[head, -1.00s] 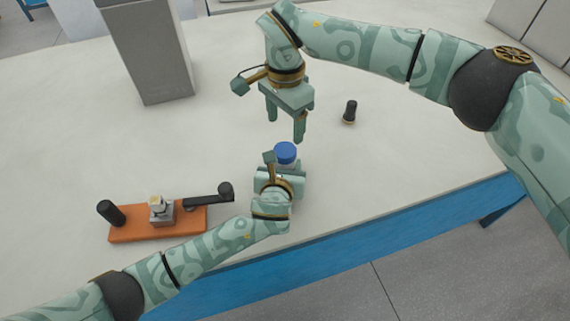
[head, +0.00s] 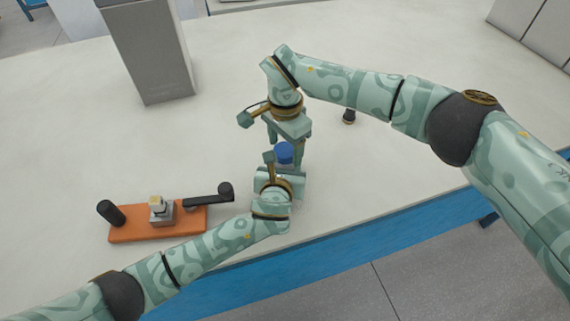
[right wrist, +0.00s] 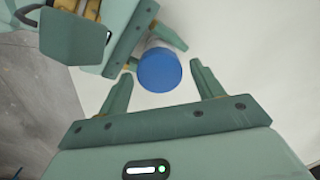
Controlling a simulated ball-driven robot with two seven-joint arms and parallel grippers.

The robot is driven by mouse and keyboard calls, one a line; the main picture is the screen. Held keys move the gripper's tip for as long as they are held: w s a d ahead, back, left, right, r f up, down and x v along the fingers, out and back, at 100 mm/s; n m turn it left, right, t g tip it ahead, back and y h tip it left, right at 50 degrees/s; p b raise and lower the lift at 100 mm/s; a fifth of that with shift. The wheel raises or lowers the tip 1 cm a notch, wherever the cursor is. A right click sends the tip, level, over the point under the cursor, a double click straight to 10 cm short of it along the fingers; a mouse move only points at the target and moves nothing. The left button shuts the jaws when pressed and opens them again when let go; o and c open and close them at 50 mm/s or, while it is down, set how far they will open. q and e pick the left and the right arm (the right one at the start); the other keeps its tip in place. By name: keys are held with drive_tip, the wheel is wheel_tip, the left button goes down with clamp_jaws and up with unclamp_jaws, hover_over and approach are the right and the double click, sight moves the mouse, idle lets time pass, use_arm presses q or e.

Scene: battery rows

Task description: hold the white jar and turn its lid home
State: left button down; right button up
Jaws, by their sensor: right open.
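The white jar (right wrist: 159,43) stands upright on the table and wears a blue lid (head: 284,151). In the head view its body is mostly hidden behind my left gripper (head: 283,170). My left gripper is against the jar's body, below the lid, and looks shut on it; its fingertips are largely hidden. My right gripper (head: 286,147) points down over the lid. In the right wrist view the lid (right wrist: 160,71) lies between the tips of my open right fingers, with a gap on each side. I cannot tell how far the lid is screwed on.
An orange board (head: 185,229) with black and grey fittings and a black-handled lever lies left of the jar. A grey block (head: 155,60) stands at the back left. The table (head: 400,190) is clear elsewhere.

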drive_tip(key=shift+f, duration=0.3)
drive_tip(key=c, duration=1)
drive_tip(key=m, duration=0.3)
drive_tip(key=o, duration=1.1)
drive_tip(key=shift+c, duration=0.2)
drive_tip(key=shift+r, duration=2.25)
